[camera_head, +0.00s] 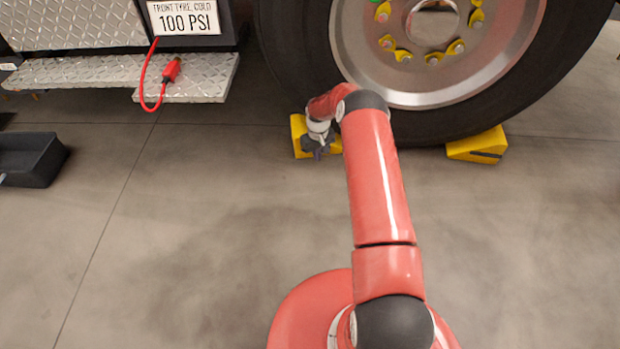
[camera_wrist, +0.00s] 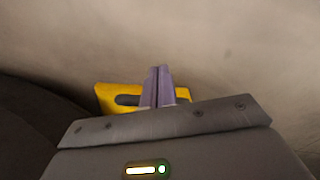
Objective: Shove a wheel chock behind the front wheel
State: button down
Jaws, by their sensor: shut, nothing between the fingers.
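The front wheel (camera_head: 330,70) is a large black tyre with a silver rim and yellow nut pointers. One yellow wheel chock (camera_head: 299,138) sits on the floor at the tyre's lower left. My gripper (camera_head: 319,154) is in front of it and hides part of it. In the wrist view the shut fingers (camera_wrist: 158,84) stand over or against this yellow chock (camera_wrist: 122,98), which has a dark slot; I cannot tell whether they touch it. A second yellow chock (camera_head: 477,146) sits at the tyre's lower right, against or very near the tread.
A diamond-plate step (camera_head: 190,80) with a red hose connector (camera_head: 172,70) is at the upper left, under a "100 PSI" sign (camera_head: 185,17). A black bin (camera_head: 30,160) stands at the far left. The concrete floor (camera_head: 180,250) in front is clear.

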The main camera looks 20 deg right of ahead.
jog(key=shift+s+a+r+p, duration=0.1)
jog(key=shift+s+a+p, duration=0.15)
jog(key=shift+s+p, duration=0.35)
jog(key=shift+s+a, duration=0.1)
jog(key=shift+s, duration=0.1)
notch_tip(320, 180, up, 10)
jog(key=p, duration=0.4)
dwell(0.9)
dwell(0.5)
